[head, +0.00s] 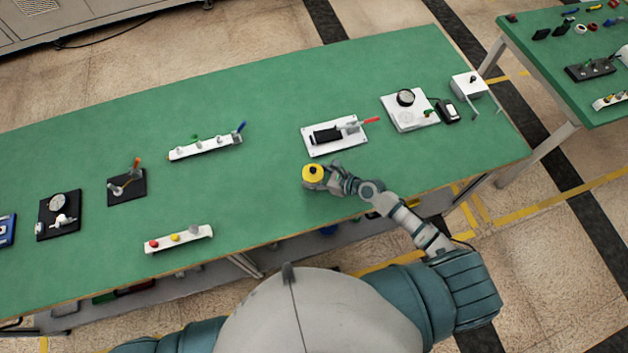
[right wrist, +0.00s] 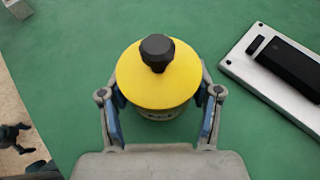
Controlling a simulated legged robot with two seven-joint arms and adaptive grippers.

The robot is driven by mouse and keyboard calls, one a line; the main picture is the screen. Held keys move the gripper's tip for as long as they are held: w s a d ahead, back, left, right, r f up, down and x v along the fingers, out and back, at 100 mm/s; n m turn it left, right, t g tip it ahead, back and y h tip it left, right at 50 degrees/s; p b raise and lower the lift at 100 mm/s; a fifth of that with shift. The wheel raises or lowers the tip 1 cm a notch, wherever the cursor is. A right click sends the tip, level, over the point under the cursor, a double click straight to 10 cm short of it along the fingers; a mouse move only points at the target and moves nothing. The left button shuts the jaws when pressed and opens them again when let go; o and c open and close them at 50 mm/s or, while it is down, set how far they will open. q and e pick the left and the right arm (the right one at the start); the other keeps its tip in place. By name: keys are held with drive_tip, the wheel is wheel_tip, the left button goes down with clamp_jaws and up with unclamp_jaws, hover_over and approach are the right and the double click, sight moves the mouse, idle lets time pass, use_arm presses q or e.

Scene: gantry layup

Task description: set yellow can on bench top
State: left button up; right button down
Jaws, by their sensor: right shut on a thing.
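The yellow can (head: 313,173) has a yellow lid with a black knob on top. It is upright at the bench top (head: 262,180), near the front edge in the head view. My right gripper (head: 325,178) is shut on the can, with its two fingers on either side of it. In the right wrist view the yellow can (right wrist: 158,75) fills the middle between the fingers of my right gripper (right wrist: 160,108). The can's underside is hidden, so I cannot tell whether it touches the green surface. My left gripper is not in view.
A white plate with a black device (head: 322,145) lies just behind the can; it also shows in the right wrist view (right wrist: 260,65). A white strip with red and yellow buttons (head: 178,240) lies to the left. Green bench surface around the can is clear.

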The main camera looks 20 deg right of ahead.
sight(312, 181)
drive_tip(key=shift+w+a, duration=0.1)
drive_tip(key=shift+w, duration=0.1)
drive_tip(key=f, duration=0.1)
drive_tip(key=f+b, duration=0.1)
drive_tip(key=f, duration=0.1)
drive_tip(key=shift+a+f+b, duration=0.2)
drive_tip(key=shift+a+b, duration=0.1)
drive_tip(key=shift+b, duration=0.1)
drive_tip(key=shift+r, duration=0.1)
drive_tip(key=shift+d, duration=0.1)
drive_tip(key=shift+d, duration=0.1)
drive_tip(key=shift+c, duration=1.2)
unclamp_jaws()
drive_tip(key=shift+s+d, duration=0.1)
drive_tip(key=shift+d, duration=0.05)
drive_tip(key=shift+a, duration=0.2)
